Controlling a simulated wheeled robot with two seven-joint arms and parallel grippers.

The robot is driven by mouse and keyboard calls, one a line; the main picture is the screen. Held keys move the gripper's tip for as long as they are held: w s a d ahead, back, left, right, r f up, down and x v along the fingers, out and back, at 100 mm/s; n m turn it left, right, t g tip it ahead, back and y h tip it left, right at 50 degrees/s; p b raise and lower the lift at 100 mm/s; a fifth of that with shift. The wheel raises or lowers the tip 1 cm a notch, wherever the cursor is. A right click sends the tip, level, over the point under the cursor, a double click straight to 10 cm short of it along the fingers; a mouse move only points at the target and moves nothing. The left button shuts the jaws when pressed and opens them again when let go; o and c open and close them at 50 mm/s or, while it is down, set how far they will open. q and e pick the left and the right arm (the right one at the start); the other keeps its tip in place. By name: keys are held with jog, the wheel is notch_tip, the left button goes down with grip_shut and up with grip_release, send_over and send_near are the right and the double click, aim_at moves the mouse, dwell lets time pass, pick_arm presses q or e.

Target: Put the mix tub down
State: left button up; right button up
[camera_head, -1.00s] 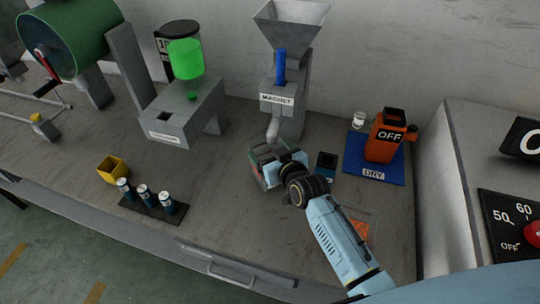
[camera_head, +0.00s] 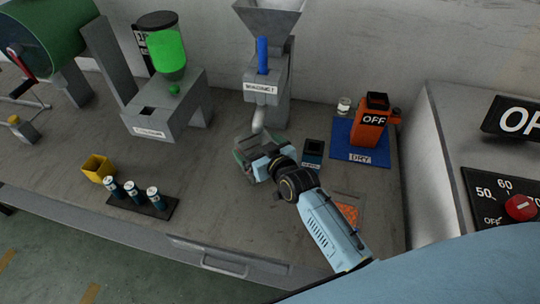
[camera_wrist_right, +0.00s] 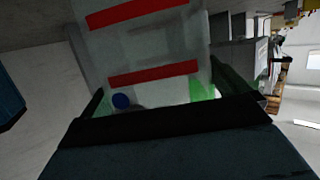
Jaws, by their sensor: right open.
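The mix tub (camera_head: 243,148) is a small translucent tub standing on the bench below the spout of the magnet hopper. In the right wrist view the tub (camera_wrist_right: 150,45) fills the upper middle, clear with two red bands. A small blue dot and some green show near its lower edge there. My right gripper (camera_head: 258,160) is at the tub's near side, its jaws open around it. In the wrist view dark finger parts show on both sides of the tub. The tub's base and any contact with the fingers are hidden. My left gripper is not in view.
The magnet hopper (camera_head: 262,95) stands just behind the tub. Right of the tub are a dark blue cup (camera_head: 313,148), a blue DRY mat (camera_head: 347,152) with an orange OFF unit (camera_head: 371,128), and an orange-patterned plate (camera_head: 347,213).

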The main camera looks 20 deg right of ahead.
jog(key=p+v, duration=0.1)
jog(key=v, duration=1)
